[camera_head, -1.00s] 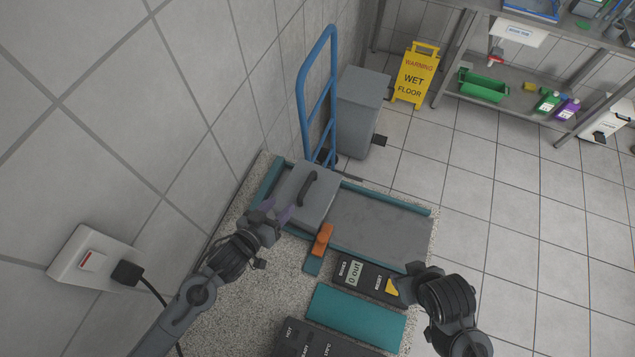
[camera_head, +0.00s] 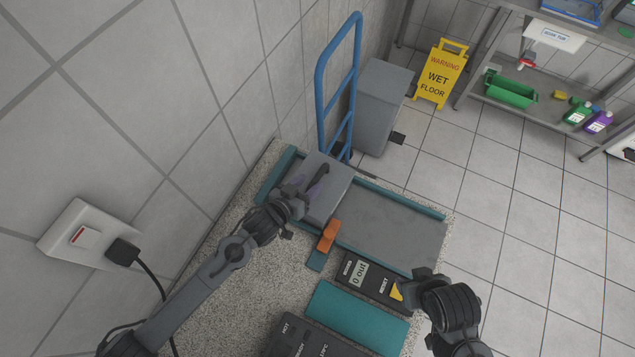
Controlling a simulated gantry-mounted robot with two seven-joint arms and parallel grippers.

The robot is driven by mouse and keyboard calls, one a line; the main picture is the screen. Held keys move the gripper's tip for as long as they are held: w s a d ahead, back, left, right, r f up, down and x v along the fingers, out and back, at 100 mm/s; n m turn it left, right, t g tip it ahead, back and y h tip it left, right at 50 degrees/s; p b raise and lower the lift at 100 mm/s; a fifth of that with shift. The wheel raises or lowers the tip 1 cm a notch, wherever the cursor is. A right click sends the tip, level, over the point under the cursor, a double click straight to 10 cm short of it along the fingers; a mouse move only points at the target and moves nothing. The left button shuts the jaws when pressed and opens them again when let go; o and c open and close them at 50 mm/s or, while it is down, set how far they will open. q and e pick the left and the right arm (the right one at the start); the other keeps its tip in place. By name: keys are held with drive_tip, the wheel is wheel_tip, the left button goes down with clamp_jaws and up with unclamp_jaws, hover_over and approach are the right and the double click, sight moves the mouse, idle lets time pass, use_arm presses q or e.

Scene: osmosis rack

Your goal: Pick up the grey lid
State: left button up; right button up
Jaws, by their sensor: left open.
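The grey lid (camera_head: 338,190) is a square plate with a dark bar handle (camera_head: 318,182). It sits at the left end of the teal-edged grey tray on the speckled counter. My arm hides the lid's near left part. My right gripper (camera_head: 402,287) is at the yellow-marked end of the dark display box (camera_head: 362,274); its fingers are too unclear to judge.
An orange handle (camera_head: 328,235) stands close to the lid's near side. The bare tray (camera_head: 400,232) lies to the right. A teal panel (camera_head: 352,317) and a dark labelled panel (camera_head: 300,338) are nearer. A blue-railed trolley (camera_head: 322,95) and tiled wall stand behind.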

sight(313, 181)
use_arm(q)
drive_tip(key=shift+x, duration=1.85)
drive_tip(key=shift+s+d, duration=0.1)
drive_tip(key=shift+d, duration=0.05)
clamp_jaws()
drive_tip(key=shift+r, duration=0.1)
